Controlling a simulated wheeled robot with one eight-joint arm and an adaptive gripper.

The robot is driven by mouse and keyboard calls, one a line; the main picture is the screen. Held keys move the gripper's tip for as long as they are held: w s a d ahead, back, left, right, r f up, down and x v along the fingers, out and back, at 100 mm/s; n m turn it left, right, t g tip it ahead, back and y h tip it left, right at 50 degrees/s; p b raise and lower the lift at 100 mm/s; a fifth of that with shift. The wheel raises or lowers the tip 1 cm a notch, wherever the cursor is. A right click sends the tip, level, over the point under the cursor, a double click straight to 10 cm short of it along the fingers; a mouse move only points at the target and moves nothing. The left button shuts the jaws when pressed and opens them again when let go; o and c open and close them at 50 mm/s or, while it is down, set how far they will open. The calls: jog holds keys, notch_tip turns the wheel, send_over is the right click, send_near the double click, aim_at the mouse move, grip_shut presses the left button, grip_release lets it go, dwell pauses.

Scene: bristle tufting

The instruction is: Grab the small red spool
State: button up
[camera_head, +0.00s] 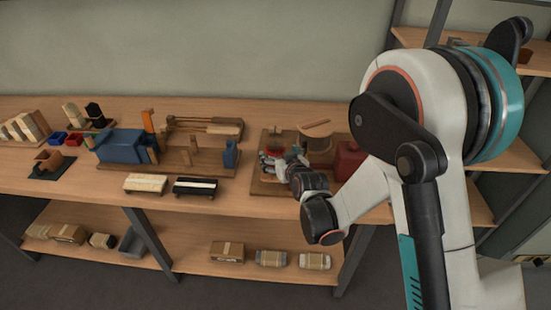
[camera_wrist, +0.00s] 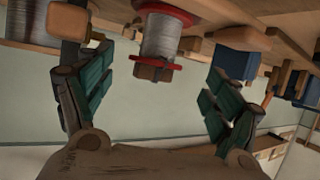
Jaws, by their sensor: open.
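The small red spool shows in the wrist view (camera_wrist: 165,67), with red flanges, grey thread and a brown block at its near end. It is between the two fingers of my gripper (camera_wrist: 155,72), with visible gaps on both sides. My gripper is open and empty. In the head view my gripper (camera_head: 275,161) is low over the wooden board (camera_head: 268,187) at the right part of the bench. The gripper largely hides what is there, so I cannot clearly make out the spool in that view.
A red box (camera_head: 350,160) and a round-topped wooden piece (camera_head: 317,129) stand close to my gripper on the right. A blue block (camera_wrist: 236,63) is beside the right finger in the wrist view. A blue box (camera_head: 121,146) and two brushes (camera_head: 145,183) lie further left.

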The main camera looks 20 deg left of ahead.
aim_at(275, 148)
jog(key=shift+r+b+x, duration=0.2)
jog(key=shift+b+x, duration=1.1)
jog(key=shift+x, duration=1.85)
jog(key=shift+w+d, duration=0.1)
jog(key=shift+w, duration=0.05)
jog(key=c, duration=1.2)
